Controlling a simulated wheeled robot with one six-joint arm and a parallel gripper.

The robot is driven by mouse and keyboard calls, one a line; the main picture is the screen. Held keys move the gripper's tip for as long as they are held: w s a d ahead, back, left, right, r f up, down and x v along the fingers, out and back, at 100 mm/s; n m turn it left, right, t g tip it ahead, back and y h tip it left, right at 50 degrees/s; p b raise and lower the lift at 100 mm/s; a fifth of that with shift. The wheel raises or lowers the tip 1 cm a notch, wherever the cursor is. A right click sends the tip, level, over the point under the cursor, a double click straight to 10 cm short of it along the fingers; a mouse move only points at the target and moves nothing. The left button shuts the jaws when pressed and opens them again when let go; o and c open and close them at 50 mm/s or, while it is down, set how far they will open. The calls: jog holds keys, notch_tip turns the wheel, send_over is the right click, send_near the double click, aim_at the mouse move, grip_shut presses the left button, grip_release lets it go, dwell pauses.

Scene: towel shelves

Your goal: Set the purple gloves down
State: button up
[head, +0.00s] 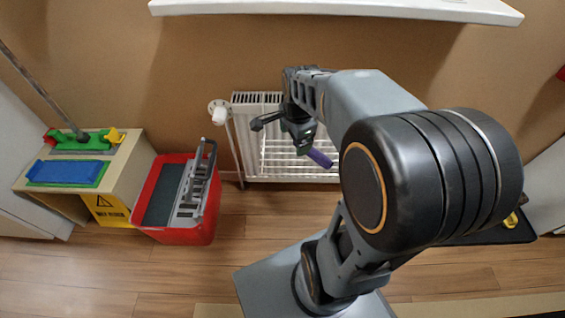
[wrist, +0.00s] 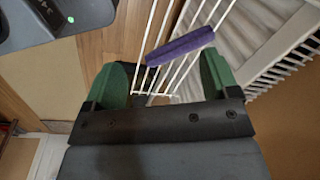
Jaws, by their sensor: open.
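The purple gloves (head: 320,158) show as a small narrow bundle at the white wire rack on the front of the radiator. In the wrist view the purple gloves (wrist: 180,45) lie across the white bars of the rack (wrist: 150,45), just beyond the fingertips. They appear to rest on the bars. My gripper (wrist: 164,75) is open, with its green fingers apart and nothing between them. In the head view my gripper (head: 298,130) is over the rack, and it partly hides the gloves and the rack.
A white radiator (head: 245,98) stands against the wall behind the rack. Left of it are a red mop bucket (head: 205,232) and a wooden stand (head: 125,160) with a blue-topped item (head: 68,172). A white shelf (head: 340,8) juts out above.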

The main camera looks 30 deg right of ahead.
jog(key=s+a+n+t, duration=0.1)
jog(key=s+a+n, duration=0.6)
jog(key=n, duration=1)
jog(key=shift+s+a, duration=0.35)
jog(key=shift+a, duration=0.05)
